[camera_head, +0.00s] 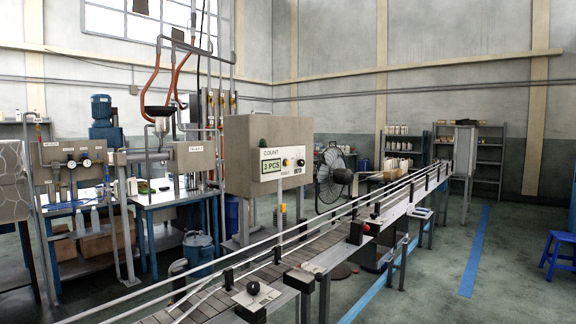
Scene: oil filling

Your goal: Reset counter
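The counter (283,165) is a white panel on the front of a beige box (253,135), behind the conveyor near the middle of the head view. Right of the display sit a yellow round button (285,162) and a dark knob or button (300,162). Small lettering below the yellow button looks like "RESET". My gripper and arm are not in this view.
A railed conveyor (270,272) runs from the lower left to the back right, between me and the counter. Workbenches with filling equipment (165,200) stand at left. A black fan (333,180) stands right of the counter. Open floor and a blue stool (560,252) are at right.

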